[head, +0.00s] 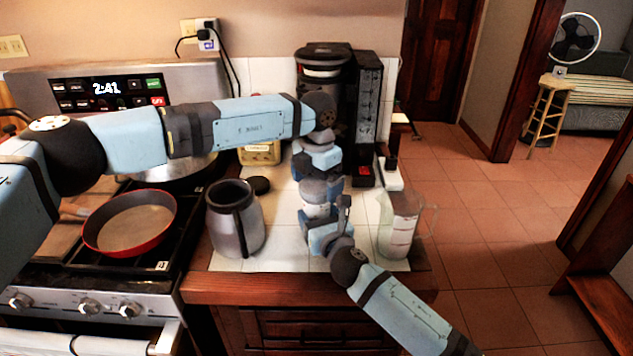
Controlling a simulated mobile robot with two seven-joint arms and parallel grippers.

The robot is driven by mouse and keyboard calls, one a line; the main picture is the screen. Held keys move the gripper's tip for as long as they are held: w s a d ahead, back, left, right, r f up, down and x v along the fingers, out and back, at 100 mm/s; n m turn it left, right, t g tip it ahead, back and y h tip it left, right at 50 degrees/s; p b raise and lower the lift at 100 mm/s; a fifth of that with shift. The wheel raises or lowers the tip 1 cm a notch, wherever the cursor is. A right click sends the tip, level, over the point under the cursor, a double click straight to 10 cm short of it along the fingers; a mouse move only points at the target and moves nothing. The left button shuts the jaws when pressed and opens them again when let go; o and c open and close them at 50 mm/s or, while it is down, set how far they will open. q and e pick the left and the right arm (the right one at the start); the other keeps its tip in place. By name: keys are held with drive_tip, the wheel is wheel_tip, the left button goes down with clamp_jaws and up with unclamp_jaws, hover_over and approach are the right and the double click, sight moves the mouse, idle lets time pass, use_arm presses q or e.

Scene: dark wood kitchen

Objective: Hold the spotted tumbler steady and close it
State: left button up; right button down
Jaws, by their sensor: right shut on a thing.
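I cannot make out a clearly spotted tumbler. A grey open-topped vessel (235,222) with a dark rim and a dark upright handle stands on the white-tiled counter, left of my arms. A round black lid-like disc (259,185) lies behind it, apart from it. My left gripper (317,174) points down above the counter's middle; its fingers are not clear. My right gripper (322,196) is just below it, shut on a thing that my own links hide. The two wrists overlap, so I cannot tell whether they touch.
A clear measuring jug (399,228) stands close to the right of my wrists. A black coffee maker (367,115) is behind. A red pan (130,222) sits on the stove at left. The counter's wooden front edge (255,290) is near; some tiles before the vessel are bare.

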use_arm(q)
wheel_tip(320, 180, up, 12)
idle(0.6)
use_arm(e)
drive_tip(key=shift+c, duration=0.5)
unclamp_jaws()
drive_tip(key=p+v, duration=0.1)
drive_tip(key=v, duration=1.3)
use_arm(q)
drive_tip(key=shift+r, duration=0.45)
